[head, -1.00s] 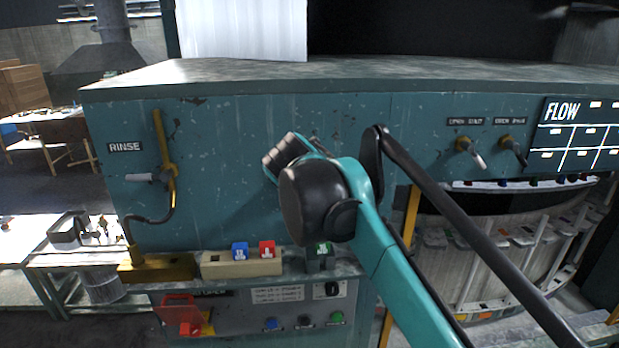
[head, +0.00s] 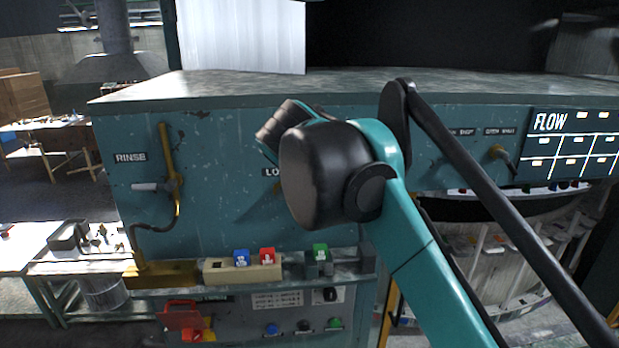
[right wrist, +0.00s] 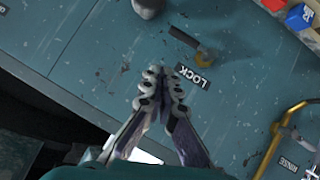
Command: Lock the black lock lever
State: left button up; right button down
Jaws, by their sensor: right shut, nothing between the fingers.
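The black lock lever (right wrist: 185,39) shows in the right wrist view, sticking out from a brass pivot (right wrist: 204,59) on the teal panel, beside the LOCK label (right wrist: 194,76). My right gripper (right wrist: 160,75) is shut and empty. Its fingertips appear just beside the label and a little off the lever; whether they touch the panel I cannot tell. My left gripper is not in view.
The RINSE handle (head: 165,165) and its brass pipe are on the panel at left. A ledge below holds a beige block with a blue button (head: 241,257) and a red button (head: 267,256), and a green button (head: 320,252). More knobs sit at the right, near the FLOW board (head: 571,142).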

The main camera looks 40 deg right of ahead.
jog(key=shift+s+a+r, duration=0.45)
jog(key=shift+s+r, duration=0.3)
jog(key=shift+s, duration=0.1)
